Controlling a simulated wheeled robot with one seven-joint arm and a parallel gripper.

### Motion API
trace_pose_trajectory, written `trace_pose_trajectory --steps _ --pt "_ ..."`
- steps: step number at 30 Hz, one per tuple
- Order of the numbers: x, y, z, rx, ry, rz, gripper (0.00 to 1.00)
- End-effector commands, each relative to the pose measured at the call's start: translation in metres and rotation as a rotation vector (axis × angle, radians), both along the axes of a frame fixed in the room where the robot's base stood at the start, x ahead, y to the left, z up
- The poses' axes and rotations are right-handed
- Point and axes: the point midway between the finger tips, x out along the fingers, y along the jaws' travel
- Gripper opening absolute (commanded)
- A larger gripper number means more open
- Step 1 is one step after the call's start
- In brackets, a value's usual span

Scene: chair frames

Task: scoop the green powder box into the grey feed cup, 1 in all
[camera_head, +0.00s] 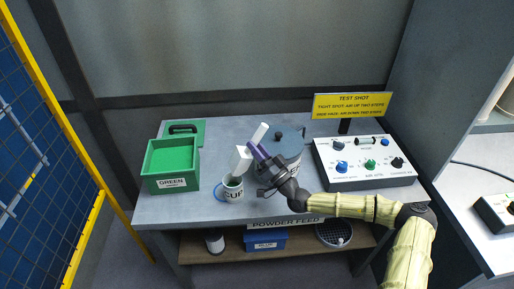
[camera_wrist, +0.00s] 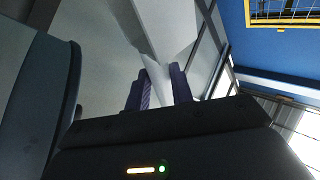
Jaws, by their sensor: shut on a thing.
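The green powder box (camera_head: 172,183), labelled GREEN, stands open at the left of the table; no powder can be made out in it. The light grey feed cup (camera_head: 233,190), marked CUP, stands upright with a blue handle at its left. My gripper (camera_head: 259,153) is shut on a white scoop (camera_head: 241,160), above and right of the cup. The scoop is steeply tilted, its broad end down at the cup's mouth. In the wrist view the scoop (camera_wrist: 165,25) sits between the purple fingers (camera_wrist: 160,88). The scoop's contents and the cup's inside are hidden.
A green lid (camera_head: 186,130) with a black handle lies behind the box. A blue-grey lidded pot (camera_head: 287,145) stands close behind my gripper. A control panel (camera_head: 362,165) and yellow sign (camera_head: 352,106) are at the right. The table front left of the cup is clear.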

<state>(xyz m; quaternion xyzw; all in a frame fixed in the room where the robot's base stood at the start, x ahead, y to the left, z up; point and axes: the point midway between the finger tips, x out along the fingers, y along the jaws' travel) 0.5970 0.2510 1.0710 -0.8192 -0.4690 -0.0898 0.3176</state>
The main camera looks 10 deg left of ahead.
Motion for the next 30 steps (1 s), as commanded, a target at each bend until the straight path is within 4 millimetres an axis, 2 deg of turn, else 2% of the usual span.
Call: trace_pose_trajectory --steps 20,30 --pt "-0.011 0.018 0.028 -0.209 -0.111 0.007 0.0" --pt "-0.031 0.054 0.04 -0.528 -0.283 0.008 0.0"
